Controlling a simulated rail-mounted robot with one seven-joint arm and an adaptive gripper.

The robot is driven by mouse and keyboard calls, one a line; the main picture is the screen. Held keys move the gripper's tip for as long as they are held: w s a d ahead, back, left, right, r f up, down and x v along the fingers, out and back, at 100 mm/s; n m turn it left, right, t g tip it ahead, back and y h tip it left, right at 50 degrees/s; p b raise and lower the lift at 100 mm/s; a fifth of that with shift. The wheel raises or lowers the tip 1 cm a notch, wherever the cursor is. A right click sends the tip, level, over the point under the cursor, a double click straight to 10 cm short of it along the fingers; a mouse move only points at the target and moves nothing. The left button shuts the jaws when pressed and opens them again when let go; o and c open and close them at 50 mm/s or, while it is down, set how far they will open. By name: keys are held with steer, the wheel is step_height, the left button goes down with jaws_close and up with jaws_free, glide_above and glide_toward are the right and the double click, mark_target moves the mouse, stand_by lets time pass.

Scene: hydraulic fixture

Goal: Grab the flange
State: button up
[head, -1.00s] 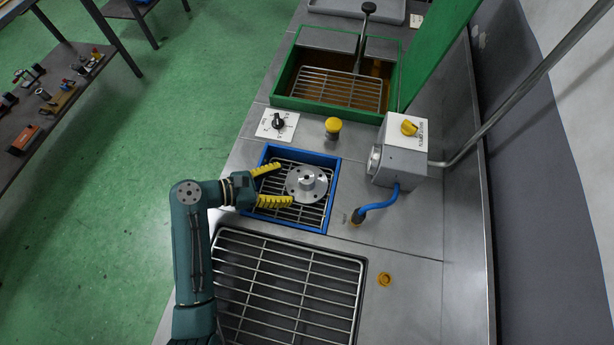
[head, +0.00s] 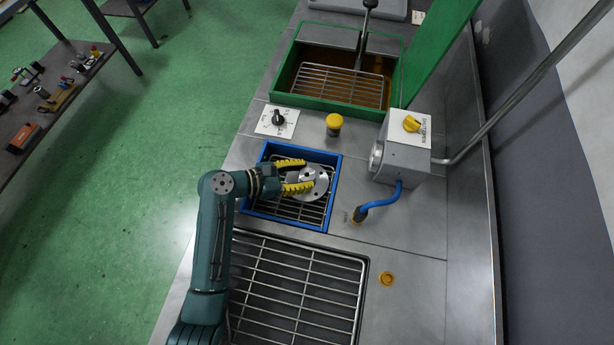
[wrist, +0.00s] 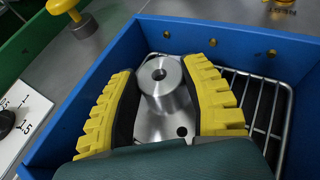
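The flange (head: 321,186) is a silver metal disc with bolt holes and a raised central hub. It lies on the wire rack inside the blue-framed bin (head: 337,196). It also shows in the wrist view (wrist: 165,92), hub upward with a bore in its top. My gripper (head: 304,174) reaches into the bin from the left, its two yellow ribbed fingers over the flange. In the wrist view the fingers (wrist: 166,85) stand on either side of the hub, with narrow gaps visible. The near part of the flange is hidden behind my gripper.
The bin's blue walls (wrist: 222,50) surround the flange closely. A yellow button (head: 334,122), a rotary dial (head: 278,120) and a grey switch box (head: 404,155) with a blue hose stand around it. A large grate (head: 295,290) lies in front, and a green-framed bin (head: 335,107) behind.

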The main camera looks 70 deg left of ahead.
steer(key=shift+c, duration=1.4)
steer(key=shift+r, duration=0.15)
